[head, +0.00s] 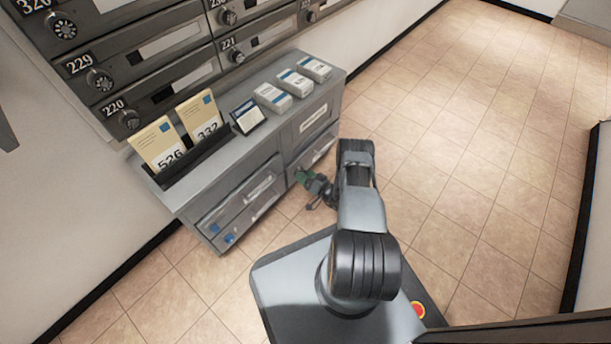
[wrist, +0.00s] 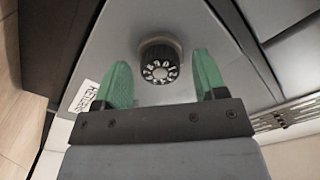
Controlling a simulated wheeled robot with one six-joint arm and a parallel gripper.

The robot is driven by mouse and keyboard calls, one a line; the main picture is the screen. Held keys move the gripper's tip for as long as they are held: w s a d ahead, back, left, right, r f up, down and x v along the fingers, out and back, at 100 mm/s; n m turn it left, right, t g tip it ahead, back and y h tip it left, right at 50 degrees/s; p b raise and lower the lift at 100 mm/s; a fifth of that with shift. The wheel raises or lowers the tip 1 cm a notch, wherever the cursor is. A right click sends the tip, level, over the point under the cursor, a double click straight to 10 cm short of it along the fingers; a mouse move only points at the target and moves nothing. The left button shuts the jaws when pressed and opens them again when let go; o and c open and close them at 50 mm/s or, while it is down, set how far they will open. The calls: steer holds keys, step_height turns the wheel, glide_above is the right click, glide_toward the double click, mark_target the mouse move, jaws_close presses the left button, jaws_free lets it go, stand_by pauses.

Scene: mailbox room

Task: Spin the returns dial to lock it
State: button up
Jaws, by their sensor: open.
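The returns dial (wrist: 160,58) is a round black knob with white digits on a grey panel in the wrist view. A white label (wrist: 84,97), only partly legible, sits on the panel to its left. My gripper (wrist: 163,74) is open, with one green finger on each side of the dial in the picture. The fingers look apart from the dial; the exact depth gap cannot be told. In the head view my gripper (head: 304,181) is low at the front of the grey cabinet (head: 262,140), and the dial is hidden there.
Mailboxes with black dials, such as 229 (head: 103,81), line the wall above. The cabinet top holds a card rack (head: 186,157), a small tablet (head: 248,115) and white card boxes (head: 297,83). The tiled floor (head: 450,130) to the right is clear.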

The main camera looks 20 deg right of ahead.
steer(key=shift+c, duration=0.2)
steer(key=c, duration=0.9)
steer(key=shift+m, duration=0.3)
steer(key=m, duration=3.4)
steer(key=shift+d, duration=0.1)
